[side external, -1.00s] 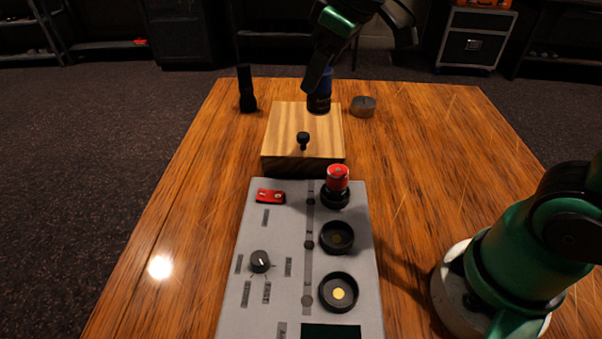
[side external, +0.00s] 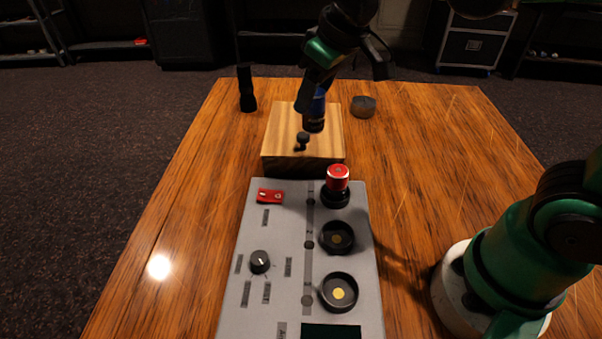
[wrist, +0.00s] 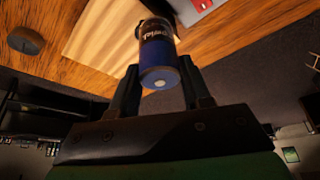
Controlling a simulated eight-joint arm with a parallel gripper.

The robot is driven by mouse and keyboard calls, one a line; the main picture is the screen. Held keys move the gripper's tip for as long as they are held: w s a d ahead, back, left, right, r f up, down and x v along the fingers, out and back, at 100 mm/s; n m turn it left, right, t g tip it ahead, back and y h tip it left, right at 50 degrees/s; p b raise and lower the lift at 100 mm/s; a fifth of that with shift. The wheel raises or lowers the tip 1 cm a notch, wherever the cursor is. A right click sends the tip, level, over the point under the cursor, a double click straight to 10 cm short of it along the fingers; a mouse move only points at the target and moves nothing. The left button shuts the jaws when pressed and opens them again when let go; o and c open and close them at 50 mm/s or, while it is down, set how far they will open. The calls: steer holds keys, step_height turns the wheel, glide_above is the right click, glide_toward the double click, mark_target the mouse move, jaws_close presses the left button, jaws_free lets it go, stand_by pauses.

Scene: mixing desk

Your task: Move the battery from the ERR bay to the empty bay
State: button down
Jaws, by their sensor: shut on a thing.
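My gripper (side external: 308,101) is shut on a blue and black battery (side external: 315,112) and holds it above the wooden box. The wrist view shows the battery (wrist: 158,62) between my two fingers (wrist: 160,85), with its pale end contact toward the camera. A grey panel (side external: 285,222) has a column of round bays. A red-topped battery (side external: 337,178) stands in the far bay. The middle bay (side external: 337,238) and the near bay (side external: 339,292) hold no battery; a yellowish disc shows in the near one. I cannot read which bay is marked ERR.
A wooden box (side external: 283,150) with a black knob (side external: 302,141) stands behind the panel. A black flashlight-like cylinder (side external: 246,90) and a round metal tin (side external: 363,107) stand at the back. The panel carries a red switch (side external: 270,196) and a dial (side external: 260,262). The table's left side is clear.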

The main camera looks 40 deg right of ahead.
steer(key=s+a+f+n+g+y, duration=0.2)
steer(key=s+a+n, duration=0.4)
steer(key=s, duration=0.2)
steer(key=s+a+f+n+g+y, duration=0.1)
steer(key=s+a+f+n, duration=0.2)
steer(key=s+a+n, duration=0.45)
steer(key=shift+m, duration=0.65)
steer(key=shift+s+d+f, duration=0.2)
steer(key=shift+d+f, duration=0.2)
steer(key=shift+f, duration=0.35)
steer(key=shift+s+d+f, duration=0.25)
steer(key=shift+d+f, duration=0.1)
steer(key=shift+f, duration=0.35)
steer(key=shift+s+d+f, duration=0.2)
steer(key=shift+d+f, duration=0.2)
steer(key=shift+f, duration=0.35)
steer(key=shift+f, duration=0.6)
steer(key=c, duration=0.7)
jaws_free()
steer(key=shift+o, duration=0.2)
